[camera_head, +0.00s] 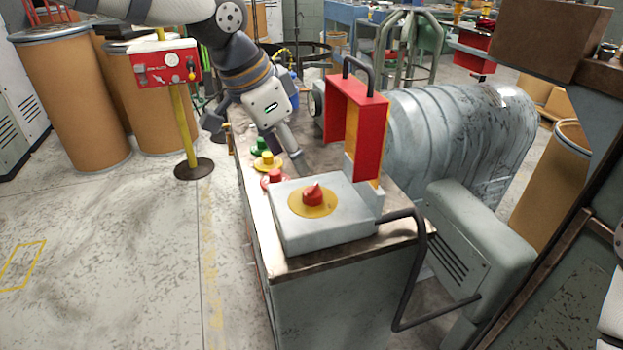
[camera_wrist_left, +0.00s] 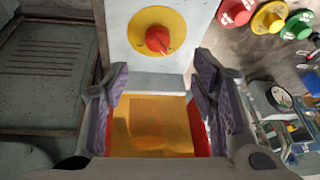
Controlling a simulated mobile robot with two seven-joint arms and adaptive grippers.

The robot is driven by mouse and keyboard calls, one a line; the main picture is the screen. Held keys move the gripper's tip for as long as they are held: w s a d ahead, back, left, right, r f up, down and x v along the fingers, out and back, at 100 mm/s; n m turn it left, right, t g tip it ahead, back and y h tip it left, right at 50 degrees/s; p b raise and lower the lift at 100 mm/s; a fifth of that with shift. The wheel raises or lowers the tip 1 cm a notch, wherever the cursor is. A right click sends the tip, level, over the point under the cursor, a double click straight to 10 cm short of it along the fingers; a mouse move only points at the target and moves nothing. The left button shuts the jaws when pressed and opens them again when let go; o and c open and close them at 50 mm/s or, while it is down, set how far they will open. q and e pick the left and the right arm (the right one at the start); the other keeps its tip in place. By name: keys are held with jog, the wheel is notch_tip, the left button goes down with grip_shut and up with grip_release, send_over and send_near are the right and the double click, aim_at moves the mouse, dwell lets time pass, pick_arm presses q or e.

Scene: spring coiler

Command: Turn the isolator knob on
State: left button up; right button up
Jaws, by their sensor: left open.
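The isolator knob (camera_head: 313,195) is a red knob on a yellow disc, set on top of a pale grey box (camera_head: 345,215) at the near end of the bench. The knob also shows in the left wrist view (camera_wrist_left: 158,40), top centre, beyond the fingertips. My left gripper (camera_head: 255,138) is beyond and left of the knob in the head view, above the bench and apart from the box. Its two fingers are spread and empty in the left wrist view (camera_wrist_left: 160,88). My right gripper is not in view.
A red guard with a handle (camera_head: 368,125) stands right of the left gripper; its yellow inside shows between the fingers in the wrist view. Green, yellow (camera_head: 267,160) and red buttons line the bench's left edge. A bent dark bar (camera_head: 420,260) sticks out at right.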

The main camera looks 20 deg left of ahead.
aim_at(308, 190)
pick_arm(q)
jog(key=x, duration=0.6)
jog(key=b+x, duration=0.1)
jog(key=x, duration=0.2)
jog(key=shift+s+f, duration=0.15)
jog(key=shift+s, duration=0.1)
jog(key=shift+w+d+f, duration=0.2)
jog(key=shift+w+f, duration=0.05)
jog(key=shift+f, duration=0.3)
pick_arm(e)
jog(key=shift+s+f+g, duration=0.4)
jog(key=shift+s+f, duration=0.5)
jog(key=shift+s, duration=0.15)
pick_arm(q)
jog(key=c, duration=1.1)
